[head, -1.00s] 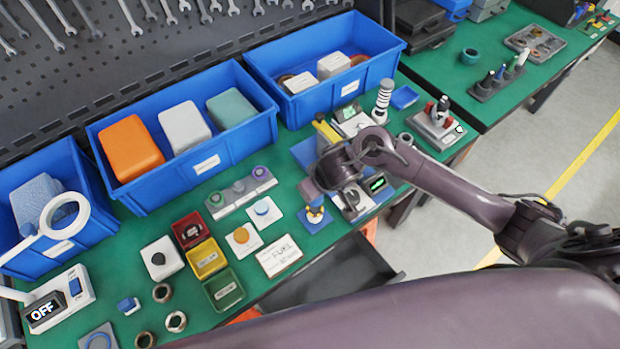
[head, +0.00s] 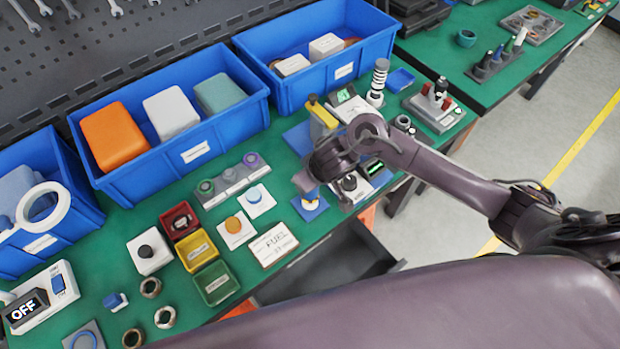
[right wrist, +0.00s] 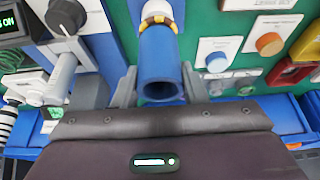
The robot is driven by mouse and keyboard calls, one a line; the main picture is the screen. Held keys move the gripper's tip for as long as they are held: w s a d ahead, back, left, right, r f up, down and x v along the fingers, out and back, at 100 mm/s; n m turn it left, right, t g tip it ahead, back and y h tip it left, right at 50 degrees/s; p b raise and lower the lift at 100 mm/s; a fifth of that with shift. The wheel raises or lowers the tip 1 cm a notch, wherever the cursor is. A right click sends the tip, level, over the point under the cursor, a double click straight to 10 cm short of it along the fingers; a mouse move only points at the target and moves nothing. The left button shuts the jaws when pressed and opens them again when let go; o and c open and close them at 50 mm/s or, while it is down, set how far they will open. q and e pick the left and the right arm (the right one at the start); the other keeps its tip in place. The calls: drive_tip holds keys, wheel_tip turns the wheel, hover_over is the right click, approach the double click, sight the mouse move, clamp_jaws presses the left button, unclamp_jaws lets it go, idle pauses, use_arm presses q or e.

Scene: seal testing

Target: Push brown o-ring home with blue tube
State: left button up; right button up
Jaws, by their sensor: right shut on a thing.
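The blue tube (right wrist: 162,62) is between the fingers of my right gripper (right wrist: 160,88), which is shut on it. Its open near end faces the right wrist camera. Its far end is at a brownish-gold ring (right wrist: 157,19), the o-ring by its look, around a pale fitting (right wrist: 158,7). I cannot tell whether tube and ring touch, or how deep the ring sits. In the head view my right gripper (head: 308,184) is over a small blue plate (head: 311,210), its wrist covering much of the tube. My left gripper is not in view.
A grey device with a black knob (head: 349,183) stands close right of the gripper. White button pads (head: 236,230) and a FUEL card (head: 273,244) lie to the left. Blue bins (head: 165,172) line the back. An open drawer (head: 335,268) juts out in front.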

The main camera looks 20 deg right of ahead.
drive_tip(key=shift+f+b, duration=0.75)
drive_tip(key=shift+f, duration=0.4)
idle(0.4)
wheel_tip(320, 180, up, 6)
drive_tip(key=p, duration=0.6)
drive_tip(key=shift+f, duration=0.25)
